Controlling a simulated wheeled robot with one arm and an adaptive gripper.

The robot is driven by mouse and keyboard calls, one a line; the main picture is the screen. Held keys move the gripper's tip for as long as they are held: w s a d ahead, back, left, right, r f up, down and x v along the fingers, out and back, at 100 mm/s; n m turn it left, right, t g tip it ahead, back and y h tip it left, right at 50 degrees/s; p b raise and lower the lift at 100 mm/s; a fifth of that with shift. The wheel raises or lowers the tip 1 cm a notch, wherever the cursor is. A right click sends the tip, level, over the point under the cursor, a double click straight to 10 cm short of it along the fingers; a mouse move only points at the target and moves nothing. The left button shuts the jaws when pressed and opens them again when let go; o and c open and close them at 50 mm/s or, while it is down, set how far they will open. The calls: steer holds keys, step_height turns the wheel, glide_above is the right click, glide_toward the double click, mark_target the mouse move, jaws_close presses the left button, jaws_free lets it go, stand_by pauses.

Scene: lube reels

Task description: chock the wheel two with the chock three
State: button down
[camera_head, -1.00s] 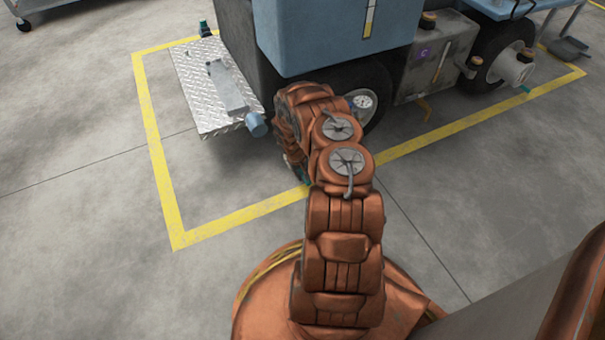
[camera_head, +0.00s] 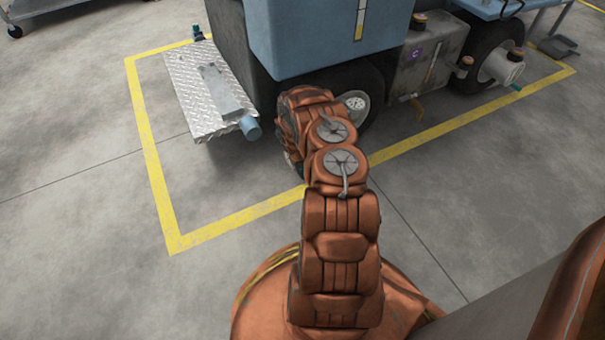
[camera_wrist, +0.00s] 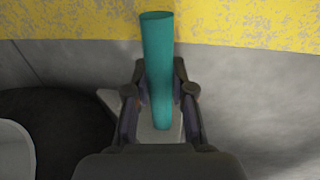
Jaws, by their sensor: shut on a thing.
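In the wrist view, my gripper (camera_wrist: 160,78) is shut on the upright teal handle (camera_wrist: 158,50) of a grey chock (camera_wrist: 160,132). The chock's wedge shows below and between the fingers, close to the floor; I cannot tell whether it touches. A dark tyre (camera_wrist: 65,125) with a pale hub is at the lower left, with a small gap or none to the chock. In the head view, my arm hides the gripper and chock and covers part of the nearer wheel (camera_head: 357,103). Another wheel (camera_head: 490,67) is farther right. No number is readable on either wheel or the chock.
A blue and grey vehicle (camera_head: 320,35) stands over the wheels. Its diamond-plate step (camera_head: 185,95) juts out left of my arm, with a blue-ended cylinder (camera_head: 251,127). A yellow floor line (camera_head: 235,222) runs around it. The floor in front and to the left is clear.

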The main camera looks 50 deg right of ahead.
steer(key=c, duration=0.9)
jaws_free()
steer(key=shift+w+a+r, duration=0.1)
steer(key=shift+a+r, duration=0.25)
steer(key=shift+r, duration=1.6)
steer(key=shift+w+a+r, duration=0.15)
steer(key=shift+a+r, duration=0.2)
steer(key=shift+r, duration=1.65)
steer(key=shift+w+a+r, duration=0.1)
steer(key=shift+a+r, duration=0.25)
steer(key=shift+r, duration=1.6)
